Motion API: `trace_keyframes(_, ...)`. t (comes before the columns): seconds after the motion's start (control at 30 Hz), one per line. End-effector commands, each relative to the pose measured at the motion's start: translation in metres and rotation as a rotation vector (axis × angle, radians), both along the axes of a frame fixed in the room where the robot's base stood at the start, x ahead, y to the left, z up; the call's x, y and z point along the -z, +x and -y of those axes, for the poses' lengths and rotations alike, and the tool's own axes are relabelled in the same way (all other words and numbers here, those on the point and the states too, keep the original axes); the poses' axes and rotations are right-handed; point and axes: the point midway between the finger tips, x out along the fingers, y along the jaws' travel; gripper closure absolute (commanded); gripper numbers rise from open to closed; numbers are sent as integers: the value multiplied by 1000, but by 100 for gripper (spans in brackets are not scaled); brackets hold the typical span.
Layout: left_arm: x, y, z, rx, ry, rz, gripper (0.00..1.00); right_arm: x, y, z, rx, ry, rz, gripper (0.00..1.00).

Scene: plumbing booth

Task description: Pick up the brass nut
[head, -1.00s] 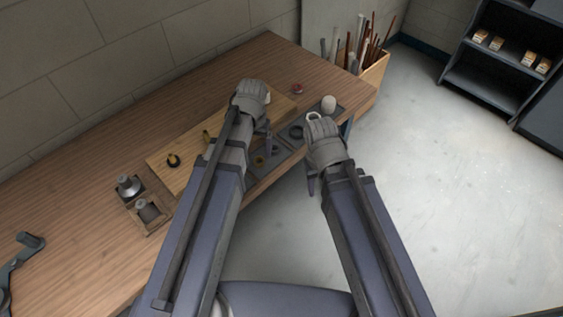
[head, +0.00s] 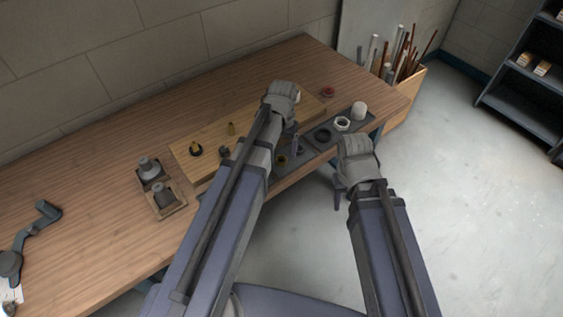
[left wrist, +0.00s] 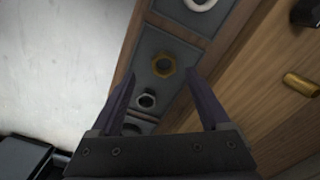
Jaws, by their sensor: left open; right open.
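The brass nut (left wrist: 164,66) is a hexagonal ring lying flat in a dark grey compartment of the tray in the left wrist view. In the head view the brass nut (head: 282,160) shows just left of my left gripper's fingers. My left gripper (left wrist: 160,78) is open and empty, with its fingertips to either side below the nut in the picture; I cannot tell the height between them. In the head view my left gripper (head: 293,142) is over the tray. My right gripper (head: 340,188) is open and empty off the table's front edge.
A white cap (head: 358,109) stands at the tray's far end.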

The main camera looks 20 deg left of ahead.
Motion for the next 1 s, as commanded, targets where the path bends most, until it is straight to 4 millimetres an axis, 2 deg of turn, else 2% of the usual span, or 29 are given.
trace_keyframes(0.03, 10, 1, -1, -1, 0, 0, 20, 10, 0, 0, 0, 0, 0, 50)
trace_keyframes(0.3, 43, 4, -5, 1, 0, 0, 20, 43, 0, 0, 0, 0, 0, 50)
trace_keyframes(0.63, 45, 4, -5, 0, 0, 0, 20, 45, 0, 0, 0, 0, 0, 50)
trace_keyframes(1.0, 45, 4, -5, 0, 0, 0, 60, 45, 0, 0, 0, 0, 0, 50)
